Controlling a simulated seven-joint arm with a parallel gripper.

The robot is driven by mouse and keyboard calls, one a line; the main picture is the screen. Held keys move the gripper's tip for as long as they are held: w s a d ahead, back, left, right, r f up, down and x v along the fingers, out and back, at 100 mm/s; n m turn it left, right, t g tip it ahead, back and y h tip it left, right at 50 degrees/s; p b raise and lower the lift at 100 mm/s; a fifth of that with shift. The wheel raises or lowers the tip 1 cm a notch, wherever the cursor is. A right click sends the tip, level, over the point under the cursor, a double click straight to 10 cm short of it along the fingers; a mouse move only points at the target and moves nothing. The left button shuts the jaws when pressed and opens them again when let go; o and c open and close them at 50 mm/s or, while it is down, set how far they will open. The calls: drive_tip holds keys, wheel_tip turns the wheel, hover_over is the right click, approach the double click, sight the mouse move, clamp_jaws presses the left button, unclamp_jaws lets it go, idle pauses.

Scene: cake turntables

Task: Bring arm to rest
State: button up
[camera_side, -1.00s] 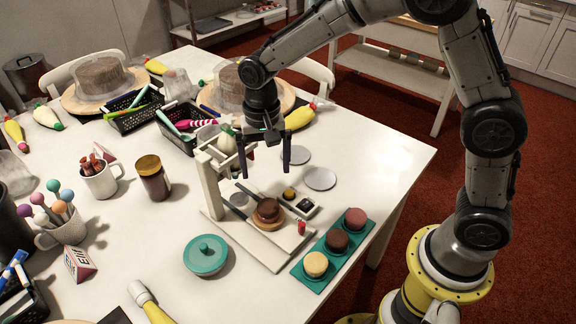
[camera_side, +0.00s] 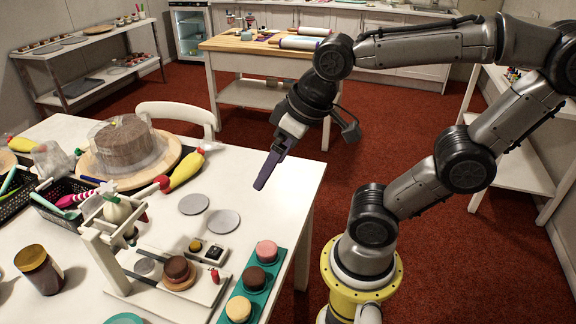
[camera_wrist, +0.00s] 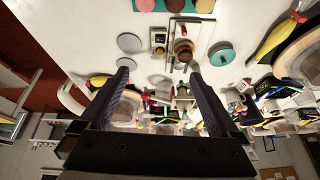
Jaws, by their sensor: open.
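My gripper (camera_side: 266,172) hangs in the air near the right edge of the white table (camera_side: 262,203), tilted with its fingers pointing down to the left. In the side view its fingers overlap. In the wrist view the two fingers of my gripper (camera_wrist: 160,68) are well apart with nothing held between them. A small chocolate-topped cake (camera_side: 177,268) sits on a board below a white stand (camera_side: 100,255), apart from my gripper. A white piping bag (camera_side: 117,208) is at the top of the stand; its exact seating cannot be told.
Two grey discs (camera_side: 224,221) lie flat on the table below and left of my gripper. A teal tray (camera_side: 263,291) holds three round cakes. A covered brown cake (camera_side: 122,142) stands at the back left. Red floor (camera_side: 290,165) lies open beyond the table's right edge.

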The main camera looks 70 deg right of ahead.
drive_tip(key=shift+s+d+f+n+t, duration=0.15)
drive_tip(key=shift+s+n, duration=0.05)
drive_tip(key=shift+s, duration=0.45)
drive_tip(key=shift+s+d+f+n+t, duration=0.1)
drive_tip(key=shift+s+f+n+t, duration=0.1)
drive_tip(key=shift+s, duration=0.4)
idle(0.4)
